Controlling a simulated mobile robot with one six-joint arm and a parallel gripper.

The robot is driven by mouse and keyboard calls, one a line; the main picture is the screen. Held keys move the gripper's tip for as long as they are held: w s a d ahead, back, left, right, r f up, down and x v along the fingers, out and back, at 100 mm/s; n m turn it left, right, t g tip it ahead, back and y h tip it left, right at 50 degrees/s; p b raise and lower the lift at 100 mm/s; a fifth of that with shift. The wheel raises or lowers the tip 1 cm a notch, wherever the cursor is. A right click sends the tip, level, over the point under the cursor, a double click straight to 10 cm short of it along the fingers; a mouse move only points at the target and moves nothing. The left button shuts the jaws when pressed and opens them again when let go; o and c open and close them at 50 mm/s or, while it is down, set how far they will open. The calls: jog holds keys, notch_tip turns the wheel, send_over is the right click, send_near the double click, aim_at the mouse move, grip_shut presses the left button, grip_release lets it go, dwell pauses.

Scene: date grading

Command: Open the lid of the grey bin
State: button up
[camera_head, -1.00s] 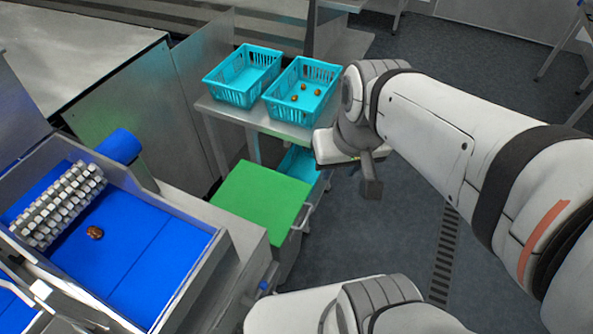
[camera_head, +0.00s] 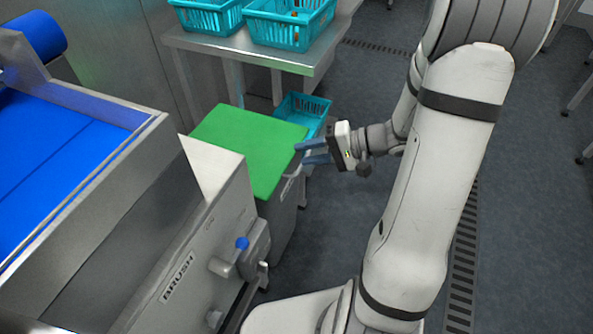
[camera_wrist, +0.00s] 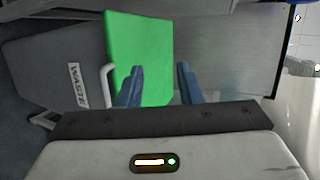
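The grey bin (camera_head: 281,226) stands on the floor beside the brush machine. Its green lid (camera_head: 250,147) lies flat and shut on top. A pale handle (camera_head: 290,186) sticks out at the lid's right edge; in the wrist view the handle (camera_wrist: 108,86) shows at the lid's left edge, above the bin's grey side (camera_wrist: 55,62) with a WASTE label. My gripper (camera_head: 300,153) is at the lid's right edge near the handle. In the wrist view its two blue fingers (camera_wrist: 160,85) are apart with nothing between them. I cannot tell whether a finger touches the lid.
The brush machine (camera_head: 205,240) with its blue belt (camera_head: 60,150) stands left of the bin. A steel table (camera_head: 245,50) with teal baskets (camera_head: 290,24) is behind it. Another teal basket (camera_head: 303,110) sits low behind the bin.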

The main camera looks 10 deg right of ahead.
jog(key=w+d+f+m+t+b, duration=0.1)
jog(key=w+d+f+t+b, duration=0.15)
jog(key=f, duration=0.25)
jog(key=w+d+f+m+t+b, duration=0.1)
jog(key=d+f+t+b, duration=0.15)
jog(key=f, duration=0.25)
jog(key=b+x, duration=0.1)
jog(key=x, duration=0.6)
jog(key=shift+w+f+m, duration=0.25)
jog(key=shift+w+m, duration=0.05)
jog(key=shift+w, duration=0.15)
jog(key=shift+a, duration=0.1)
jog(key=shift+c, duration=0.3)
grip_shut()
